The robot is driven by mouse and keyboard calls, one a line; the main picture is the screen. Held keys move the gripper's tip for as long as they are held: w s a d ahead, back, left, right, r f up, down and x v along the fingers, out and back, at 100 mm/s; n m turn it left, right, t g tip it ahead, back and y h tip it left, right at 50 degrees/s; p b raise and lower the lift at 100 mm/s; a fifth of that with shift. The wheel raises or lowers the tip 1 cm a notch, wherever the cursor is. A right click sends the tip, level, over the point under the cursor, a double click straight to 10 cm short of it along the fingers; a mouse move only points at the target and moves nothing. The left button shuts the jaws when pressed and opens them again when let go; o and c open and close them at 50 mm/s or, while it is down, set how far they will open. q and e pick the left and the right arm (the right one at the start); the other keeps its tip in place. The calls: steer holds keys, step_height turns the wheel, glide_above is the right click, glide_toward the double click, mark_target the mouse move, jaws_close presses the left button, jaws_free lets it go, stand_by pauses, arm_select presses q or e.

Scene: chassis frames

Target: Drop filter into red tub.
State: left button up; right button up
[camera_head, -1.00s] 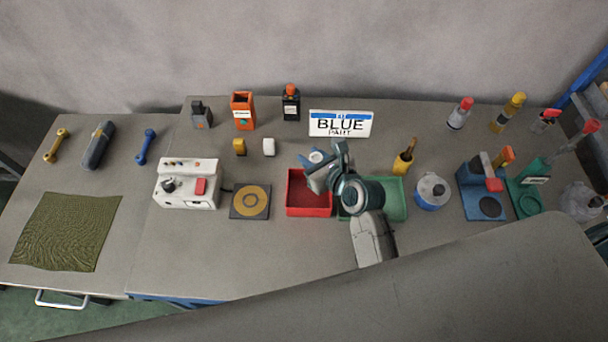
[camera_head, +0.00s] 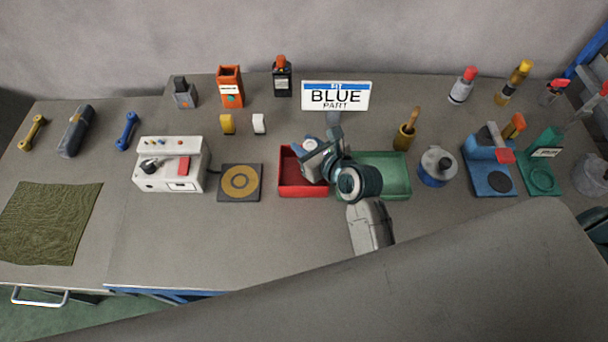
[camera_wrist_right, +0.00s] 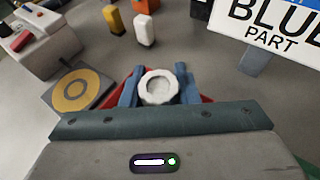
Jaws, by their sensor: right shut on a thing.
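The filter (camera_wrist_right: 159,88) is a white round piece with a ribbed rim and a hollow top, held between the two blue fingers in the right wrist view. My right gripper (camera_head: 310,148) is shut on it. In the head view only a small pale part of the filter (camera_head: 309,143) shows past the fingers. The red tub (camera_head: 303,191) stands below, and the gripper is over its back part. The tub's red walls (camera_wrist_right: 206,98) show on both sides of the fingers in the wrist view. The height above the tub floor is hard to tell. My left gripper is not in view.
A green tray (camera_head: 395,190) adjoins the red tub on the right. A black pad with a yellow ring (camera_head: 240,181) and a white machine (camera_head: 172,178) lie to the left. A "BLUE PART" sign (camera_head: 336,97) stands behind. The bench in front of the tub is clear.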

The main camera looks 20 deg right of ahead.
steer(key=o, duration=1)
steer(key=shift+o, duration=0.2)
steer(key=b+v, duration=0.2)
steer(key=v, duration=0.9)
steer(key=shift+f, duration=0.1)
